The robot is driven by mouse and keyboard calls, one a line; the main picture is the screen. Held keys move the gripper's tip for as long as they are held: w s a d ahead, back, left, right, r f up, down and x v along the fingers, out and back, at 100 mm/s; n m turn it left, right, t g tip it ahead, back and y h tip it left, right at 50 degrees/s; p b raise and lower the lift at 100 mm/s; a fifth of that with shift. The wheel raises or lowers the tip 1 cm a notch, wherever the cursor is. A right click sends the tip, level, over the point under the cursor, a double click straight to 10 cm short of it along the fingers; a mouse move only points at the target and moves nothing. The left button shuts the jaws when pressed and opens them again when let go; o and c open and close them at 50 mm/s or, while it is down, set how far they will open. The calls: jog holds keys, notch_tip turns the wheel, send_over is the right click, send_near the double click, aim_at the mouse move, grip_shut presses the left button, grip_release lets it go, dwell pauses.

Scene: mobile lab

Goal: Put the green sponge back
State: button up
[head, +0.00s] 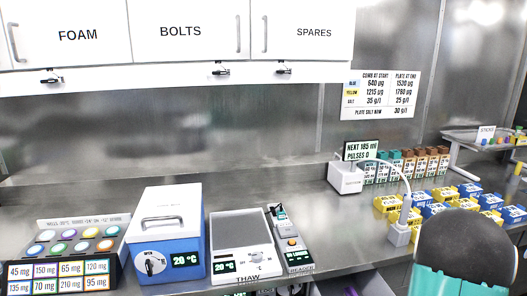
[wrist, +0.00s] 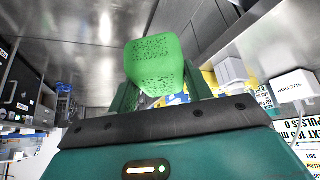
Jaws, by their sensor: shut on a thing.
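The green sponge (wrist: 155,62), a speckled block with rounded edges, is in the wrist view at the upper middle. My gripper (wrist: 160,88) is shut on it, with a teal finger on either side of its lower part. The sponge stands out beyond the fingertips. In the head view neither the sponge nor the fingers show; only a dark and teal part of my arm is at the lower right. No place marked for a sponge can be made out.
A steel bench (head: 330,215) holds a blue-and-white cooler (head: 165,235), a thaw plate (head: 243,240), a tray of coloured discs (head: 75,245), a white suction unit (head: 345,178) and several blue and yellow boxes (head: 440,195). Closed cabinets labelled FOAM (head: 65,52), BOLTS (head: 185,50) and SPARES (head: 315,50) hang above.

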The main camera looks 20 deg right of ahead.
jog(key=w+a+f+n+t+y, duration=0.1)
jog(key=w+a+f+n, duration=0.25)
jog(key=w+a, duration=0.45)
jog(key=w+a+f+n+t+y, duration=0.15)
jog(key=w+a+f, duration=0.3)
jog(key=a, duration=0.75)
jog(key=a+f+n+y, duration=0.1)
jog(key=a+f+n, duration=0.2)
jog(key=a, duration=1.3)
jog(key=w+a+f+n+y, duration=0.1)
jog(key=a+f+n, duration=0.3)
jog(key=a, duration=1.2)
jog(key=shift+w+f+t+y, duration=0.15)
jog(key=shift+w+t+y, duration=0.15)
jog(key=shift+t+y, duration=0.25)
jog(key=shift+d, duration=0.25)
